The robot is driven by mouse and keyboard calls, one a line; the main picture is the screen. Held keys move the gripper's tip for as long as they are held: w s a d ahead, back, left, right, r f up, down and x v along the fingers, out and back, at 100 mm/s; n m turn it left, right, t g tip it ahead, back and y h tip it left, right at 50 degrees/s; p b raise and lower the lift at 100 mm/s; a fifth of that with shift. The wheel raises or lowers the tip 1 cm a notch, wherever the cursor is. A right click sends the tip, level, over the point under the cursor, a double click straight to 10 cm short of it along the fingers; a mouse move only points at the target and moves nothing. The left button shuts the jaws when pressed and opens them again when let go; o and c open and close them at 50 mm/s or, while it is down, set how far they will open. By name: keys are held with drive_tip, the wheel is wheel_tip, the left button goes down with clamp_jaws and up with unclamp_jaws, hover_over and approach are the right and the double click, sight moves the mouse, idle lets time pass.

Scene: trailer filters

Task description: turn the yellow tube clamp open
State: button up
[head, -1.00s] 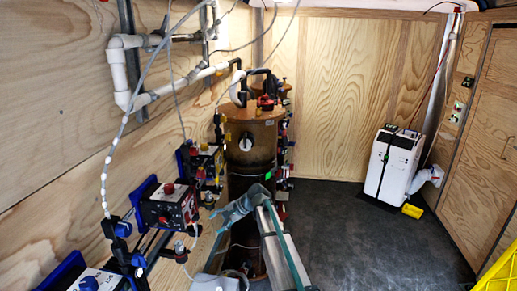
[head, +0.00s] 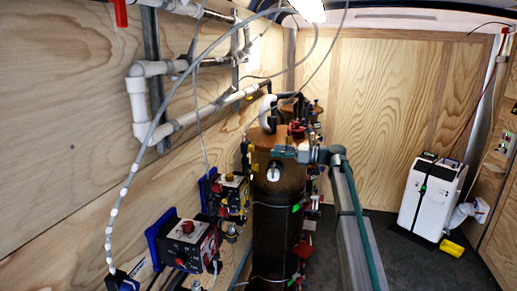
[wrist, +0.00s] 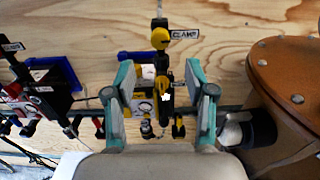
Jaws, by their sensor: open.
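Nothing is held, and I see no contact. In the head view my gripper (head: 286,152) is in front of the brown cylinder; I cannot make out the clamp there.
The brown cylinder (head: 278,220) stands close to my gripper, and its wooden top (wrist: 290,60) fills the right of the wrist view.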

sight(251, 148)
drive_tip(key=a, duration=0.3)
drive_tip(key=w+a+p, duration=0.1)
drive_tip(key=a, duration=0.1)
drive_tip(key=a+p, duration=0.1)
drive_tip(key=a, duration=0.2)
drive_tip(key=shift+w+a, duration=0.3)
clamp_jaws()
